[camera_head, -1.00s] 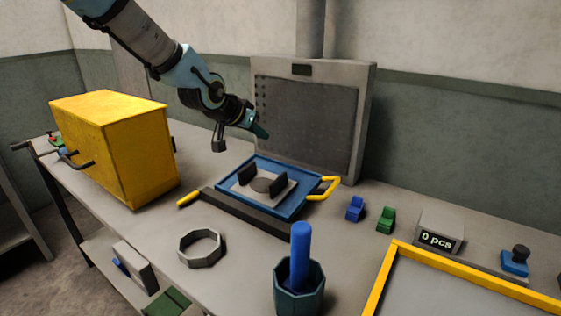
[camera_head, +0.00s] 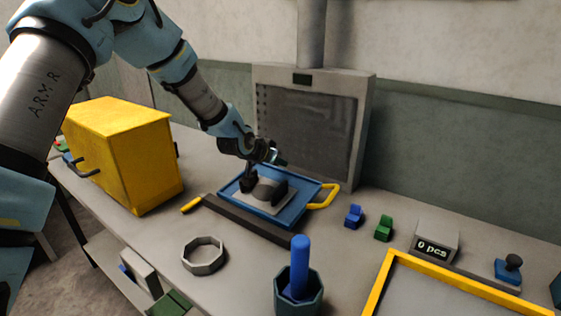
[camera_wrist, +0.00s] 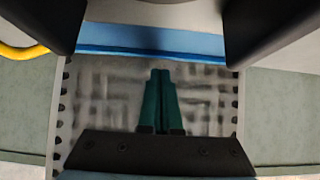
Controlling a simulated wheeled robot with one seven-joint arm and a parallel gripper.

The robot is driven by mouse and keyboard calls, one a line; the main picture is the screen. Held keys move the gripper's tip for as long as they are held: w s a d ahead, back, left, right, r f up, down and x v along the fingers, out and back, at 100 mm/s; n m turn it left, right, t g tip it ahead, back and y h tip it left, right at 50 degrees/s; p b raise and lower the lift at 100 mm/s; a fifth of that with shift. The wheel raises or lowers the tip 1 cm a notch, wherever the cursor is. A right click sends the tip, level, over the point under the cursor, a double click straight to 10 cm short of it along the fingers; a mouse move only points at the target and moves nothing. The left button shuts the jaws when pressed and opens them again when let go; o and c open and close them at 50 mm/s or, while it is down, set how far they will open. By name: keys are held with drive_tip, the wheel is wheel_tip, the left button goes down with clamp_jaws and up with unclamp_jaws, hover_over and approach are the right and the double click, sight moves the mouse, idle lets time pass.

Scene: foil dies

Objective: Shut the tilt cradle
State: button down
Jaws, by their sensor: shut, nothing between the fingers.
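The tilt cradle appears to be the blue tray (camera_head: 306,199) on the bench, with a yellow loop handle (camera_head: 328,197) at its right. A grey plate (camera_head: 268,203) with dark upright blocks sits in it. My gripper (camera_head: 282,160) is above the far side of the tray, its teal fingers shut and empty. In the wrist view the closed fingers (camera_wrist: 160,100) show in front of a slotted grey panel (camera_wrist: 100,95). A blue tray edge (camera_wrist: 150,50) and part of the yellow handle (camera_wrist: 20,50) show there too. I cannot tell whether the fingers touch the cradle.
A grey upright panel (camera_head: 320,130) stands behind the tray. A yellow box (camera_head: 125,160) is at left. A dark bar (camera_head: 250,222) runs along the tray's front. A grey ring (camera_head: 203,255), a cup with a blue rod (camera_head: 299,270) and small blocks (camera_head: 383,228) stand nearby.

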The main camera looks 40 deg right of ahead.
sight(284, 170)
drive_tip(key=shift+d+f, duration=0.1)
drive_tip(key=shift+f, duration=0.45)
drive_tip(key=shift+f, duration=0.1)
drive_tip(key=f+b, duration=0.1)
drive_tip(key=b, duration=0.1)
drive_tip(key=f+b, duration=0.1)
drive_tip(key=b, duration=0.1)
drive_tip(key=shift+w+d+f, duration=0.1)
drive_tip(key=shift+d+f, duration=0.2)
drive_tip(key=shift+d, duration=0.05)
drive_tip(key=shift+r, duration=0.15)
drive_tip(key=shift+r, duration=0.35)
drive_tip(key=r, duration=0.1)
drive_tip(key=r+p, duration=0.1)
drive_tip(key=r, duration=0.2)
drive_tip(key=shift+a, duration=0.25)
drive_tip(key=b+v, duration=0.1)
drive_tip(key=v, duration=0.8)
drive_tip(key=shift+d+r+b, duration=0.25)
drive_tip(key=shift+r+b, duration=0.1)
drive_tip(key=shift+r, duration=0.05)
